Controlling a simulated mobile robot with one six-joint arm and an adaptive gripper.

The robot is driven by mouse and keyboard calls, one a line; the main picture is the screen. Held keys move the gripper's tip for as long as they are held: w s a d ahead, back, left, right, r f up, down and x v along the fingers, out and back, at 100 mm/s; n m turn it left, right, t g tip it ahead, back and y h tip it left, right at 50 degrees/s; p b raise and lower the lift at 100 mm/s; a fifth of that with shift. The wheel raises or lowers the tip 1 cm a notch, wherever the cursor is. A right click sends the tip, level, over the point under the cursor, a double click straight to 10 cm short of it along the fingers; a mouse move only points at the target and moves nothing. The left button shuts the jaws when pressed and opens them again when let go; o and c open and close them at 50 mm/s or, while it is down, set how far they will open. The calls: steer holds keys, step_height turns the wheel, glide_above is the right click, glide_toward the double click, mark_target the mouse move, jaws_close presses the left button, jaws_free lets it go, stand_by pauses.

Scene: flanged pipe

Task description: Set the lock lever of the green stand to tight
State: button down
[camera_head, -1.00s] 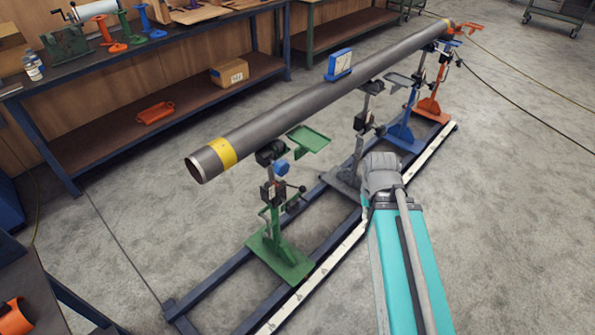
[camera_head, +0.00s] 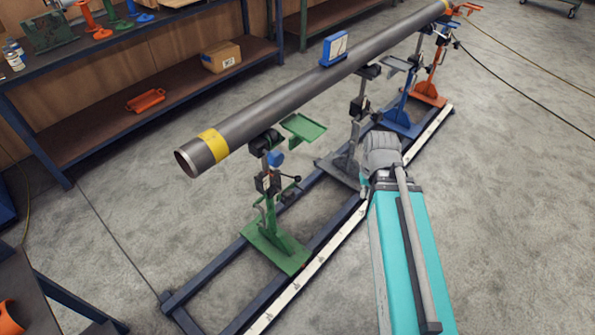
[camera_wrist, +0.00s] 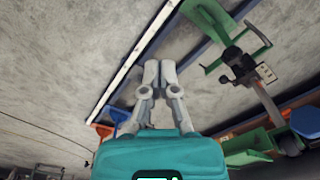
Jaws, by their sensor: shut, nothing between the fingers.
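The green stand (camera_head: 276,247) stands upright on the rail frame, under the near, yellow-banded end of the pipe (camera_head: 290,95). In the head view my arm hides the fingers.
A grey stand (camera_head: 350,170), a blue stand (camera_head: 402,123) and an orange stand (camera_head: 428,92) stand farther along the rail frame (camera_head: 205,277). A green tray (camera_head: 304,128) juts out beside the green stand's top. A workbench (camera_head: 60,150) runs behind.

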steer(key=w+a+f+n+t+y+b, duration=0.1)
steer(key=w+a+f+y+b, duration=0.1)
steer(key=w, duration=0.5)
steer(key=w+a+f+n+y+b, duration=0.1)
steer(key=w+a+f+n+b, duration=0.1)
steer(key=w+a+f+b, duration=0.3)
steer(key=w+a+f+n+t+y+b, duration=0.1)
steer(key=w+a+f+n+y+b, duration=0.1)
steer(key=w+a+b, duration=0.4)
steer(key=shift+w+a+f+t+y, duration=0.3)
steer(key=shift+w+a+f, duration=0.8)
steer(key=shift+w, duration=1.3)
steer(key=shift+a, duration=0.25)
steer(key=b+x, duration=0.8)
steer(key=x, duration=0.1)
steer(key=shift+f+b, duration=0.3)
steer(key=shift+w+a, duration=0.1)
steer(key=shift+a, duration=0.1)
steer(key=shift+a+f, duration=0.1)
